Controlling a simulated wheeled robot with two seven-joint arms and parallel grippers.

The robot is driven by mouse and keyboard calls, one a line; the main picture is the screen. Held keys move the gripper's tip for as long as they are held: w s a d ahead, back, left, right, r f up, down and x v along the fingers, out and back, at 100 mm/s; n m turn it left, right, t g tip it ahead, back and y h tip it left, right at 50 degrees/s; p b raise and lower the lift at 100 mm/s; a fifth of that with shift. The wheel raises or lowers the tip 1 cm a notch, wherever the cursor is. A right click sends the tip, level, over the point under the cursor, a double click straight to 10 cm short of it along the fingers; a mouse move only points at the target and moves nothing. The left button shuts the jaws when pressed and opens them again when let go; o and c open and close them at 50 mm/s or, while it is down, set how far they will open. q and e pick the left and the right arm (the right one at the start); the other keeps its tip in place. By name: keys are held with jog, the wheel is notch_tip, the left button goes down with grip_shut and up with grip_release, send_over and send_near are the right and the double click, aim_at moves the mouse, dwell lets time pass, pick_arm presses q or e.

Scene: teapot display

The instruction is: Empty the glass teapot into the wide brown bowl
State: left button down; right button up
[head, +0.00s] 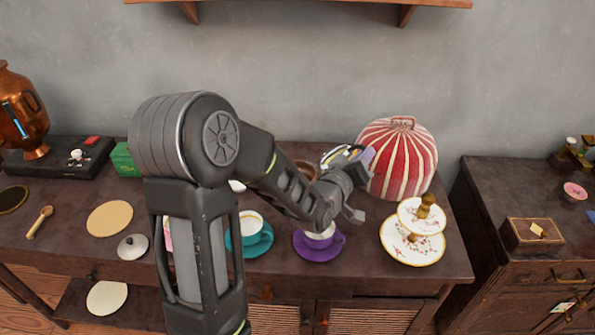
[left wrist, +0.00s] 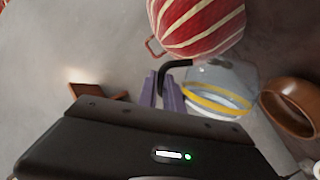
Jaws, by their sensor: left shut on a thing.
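The glass teapot (left wrist: 222,80) is clear, with a yellow band and a dark handle. My left gripper (left wrist: 167,90), with purple fingers, is shut on the handle. In the head view the teapot (head: 338,155) shows partly behind my left gripper (head: 366,160), left of the red striped cosy; it looks tilted. The wide brown bowl (left wrist: 288,108) is beside the teapot's body in the left wrist view, on the side away from the handle. In the head view only part of the bowl (head: 306,168) shows behind my arm. The teapot's contents are unclear. My right gripper is not in view.
The red-and-white striped cosy (head: 398,158) stands close to my gripper. A purple cup (head: 319,240), a teal cup (head: 250,232) and a tiered plate stand (head: 412,250) are in front. A copper urn (head: 22,115) stands far left. My arm hides the middle of the cabinet top.

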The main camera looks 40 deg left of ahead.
pick_arm(q)
jog(key=shift+s+a+r+n+t+p, duration=0.15)
jog(key=shift+a+r+n+p, duration=0.6)
jog(key=shift+r+p, duration=0.3)
jog(key=shift+s+a+r+n+t+p, duration=0.15)
jog(key=shift+a+r+n+p, duration=0.4)
jog(key=shift+a+r+p, duration=0.45)
jog(key=shift+s+a+r+n+h+p, duration=0.15)
jog(key=shift+a+r+n+p, duration=0.3)
jog(key=shift+p, duration=0.35)
jog(key=shift+s+a+r+n+h+p, duration=0.15)
jog(key=shift+a+r+n+p, duration=0.2)
jog(key=shift+a+p, duration=0.35)
jog(key=s+a+n+t, duration=0.1)
jog(key=s+a+n, duration=0.1)
jog(key=a+n, duration=0.4)
jog(key=s+a+n+t, duration=0.1)
jog(key=a+n, duration=0.6)
jog(key=a, duration=0.9)
jog(key=shift+s+n, duration=0.3)
jog(key=shift+s, duration=0.6)
dwell(0.8)
dwell(0.6)
